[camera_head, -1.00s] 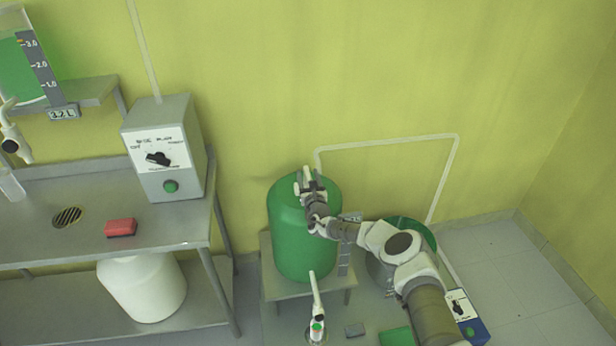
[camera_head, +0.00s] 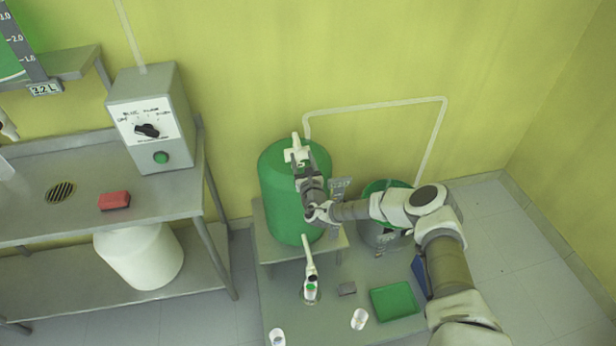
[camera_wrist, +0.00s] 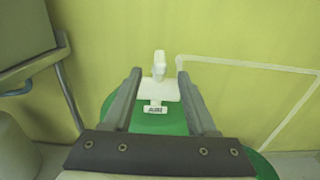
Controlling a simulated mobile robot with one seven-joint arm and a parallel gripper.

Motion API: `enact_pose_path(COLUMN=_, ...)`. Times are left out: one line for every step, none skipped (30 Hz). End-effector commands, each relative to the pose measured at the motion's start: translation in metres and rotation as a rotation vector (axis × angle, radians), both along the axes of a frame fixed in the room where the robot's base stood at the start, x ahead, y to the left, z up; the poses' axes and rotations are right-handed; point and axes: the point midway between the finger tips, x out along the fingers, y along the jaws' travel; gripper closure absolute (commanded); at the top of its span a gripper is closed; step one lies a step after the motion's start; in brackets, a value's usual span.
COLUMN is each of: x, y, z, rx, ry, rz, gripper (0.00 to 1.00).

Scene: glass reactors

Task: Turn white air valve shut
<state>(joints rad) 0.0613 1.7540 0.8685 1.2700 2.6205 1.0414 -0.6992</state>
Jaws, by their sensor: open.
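The white air valve (camera_wrist: 160,82) stands on top of the green tank (camera_wrist: 165,118), with a small label reading AIR at its front in the wrist view. The valve (camera_head: 296,148) and the green tank (camera_head: 279,195) also show in the head view. My gripper (camera_wrist: 158,72) is open, with one finger on each side of the valve. Gaps show between the fingers and the valve, and I cannot tell the distance in depth. In the head view my gripper (camera_head: 300,160) is over the tank top, and my arm hides part of the tank's right side.
A thin white pipe (camera_head: 375,105) runs along the wall behind the tank. A steel bench (camera_head: 150,205) with a grey control box (camera_head: 150,118) and a red block (camera_head: 114,201) stands at left. A second green vessel (camera_head: 378,190) stands right of the tank.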

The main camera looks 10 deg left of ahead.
Motion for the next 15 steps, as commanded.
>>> enact_pose_path(x=-0.007, y=-0.004, z=0.001, rx=0.0, ry=0.001, rz=0.0, gripper=0.43)
enact_pose_path(x=-0.012, y=-0.006, z=0.001, rx=0.0, ry=0.002, rz=0.001, gripper=0.43)
enact_pose_path(x=-0.018, y=-0.009, z=0.001, rx=0.0, ry=0.001, rz=0.001, gripper=0.43)
enact_pose_path(x=-0.022, y=-0.011, z=0.001, rx=0.0, ry=0.001, rz=0.001, gripper=0.43)
enact_pose_path(x=-0.027, y=-0.013, z=0.001, rx=0.0, ry=0.001, rz=0.0, gripper=0.43)
enact_pose_path(x=-0.033, y=-0.016, z=0.001, rx=0.0, ry=0.001, rz=0.001, gripper=0.43)
enact_pose_path(x=-0.038, y=-0.018, z=0.001, rx=0.0, ry=0.0, rz=0.001, gripper=0.43)
enact_pose_path(x=-0.042, y=-0.02, z=0.0, rx=0.0, ry=0.001, rz=0.001, gripper=0.43)
enact_pose_path(x=-0.048, y=-0.023, z=0.0, rx=0.0, ry=0.001, rz=0.001, gripper=0.43)
enact_pose_path(x=-0.052, y=-0.025, z=0.0, rx=0.0, ry=0.001, rz=0.001, gripper=0.43)
enact_pose_path(x=-0.056, y=-0.026, z=0.0, rx=0.0, ry=0.001, rz=0.001, gripper=0.43)
enact_pose_path(x=-0.061, y=-0.029, z=0.0, rx=0.0, ry=0.001, rz=0.0, gripper=0.43)
enact_pose_path(x=-0.064, y=-0.03, z=0.0, rx=0.0, ry=0.001, rz=0.0, gripper=0.43)
enact_pose_path(x=-0.067, y=-0.032, z=0.0, rx=0.0, ry=0.0, rz=0.0, gripper=0.43)
enact_pose_path(x=-0.071, y=-0.033, z=0.0, rx=0.0, ry=0.0, rz=0.0, gripper=0.43)
